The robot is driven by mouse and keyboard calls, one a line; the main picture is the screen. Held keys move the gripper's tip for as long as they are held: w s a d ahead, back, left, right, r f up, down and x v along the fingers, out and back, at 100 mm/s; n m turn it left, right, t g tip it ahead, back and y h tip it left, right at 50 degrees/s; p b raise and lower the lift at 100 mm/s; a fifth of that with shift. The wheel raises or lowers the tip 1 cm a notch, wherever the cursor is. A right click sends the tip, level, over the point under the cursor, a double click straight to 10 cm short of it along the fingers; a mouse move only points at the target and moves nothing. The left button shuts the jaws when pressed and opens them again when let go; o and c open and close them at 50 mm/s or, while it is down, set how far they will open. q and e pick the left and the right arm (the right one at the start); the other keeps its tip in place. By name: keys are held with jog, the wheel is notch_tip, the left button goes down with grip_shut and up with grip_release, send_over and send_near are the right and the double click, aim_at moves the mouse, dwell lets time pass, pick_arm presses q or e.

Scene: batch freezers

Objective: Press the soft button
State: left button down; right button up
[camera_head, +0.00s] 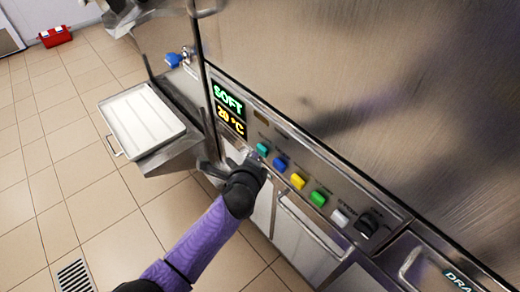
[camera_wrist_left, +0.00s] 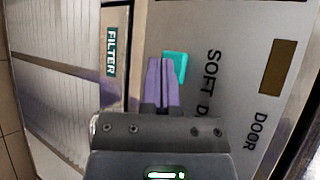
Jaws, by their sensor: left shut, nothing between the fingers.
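The soft button is a teal square button (camera_head: 262,149) at the left end of the button row on the steel machine's front panel. It also shows in the left wrist view (camera_wrist_left: 180,66) beside the printed word SOFT, partly covered by my fingers. My left gripper (camera_head: 252,160) is shut and empty, its fingertips right at the teal button. In the left wrist view its purple fingers (camera_wrist_left: 161,64) overlap the button's edge. I cannot tell whether they touch it. My right gripper is not in view.
A display (camera_head: 229,108) reads SOFT and 20 °C. Blue (camera_head: 280,164), yellow (camera_head: 298,181), green (camera_head: 318,198) and white (camera_head: 340,217) buttons follow along the panel, then a black knob (camera_head: 368,224). A white tray (camera_head: 143,118) sits left of the machine. Open tiled floor lies left.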

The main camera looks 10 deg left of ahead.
pick_arm(q)
jog(key=shift+s+a, duration=0.25)
jog(key=shift+s, duration=0.1)
jog(key=s+a+p, duration=0.1)
jog(key=s, duration=0.1)
jog(key=s+a+p, duration=0.1)
jog(key=s+a, duration=0.1)
jog(key=shift+p, duration=0.4)
dwell(0.4)
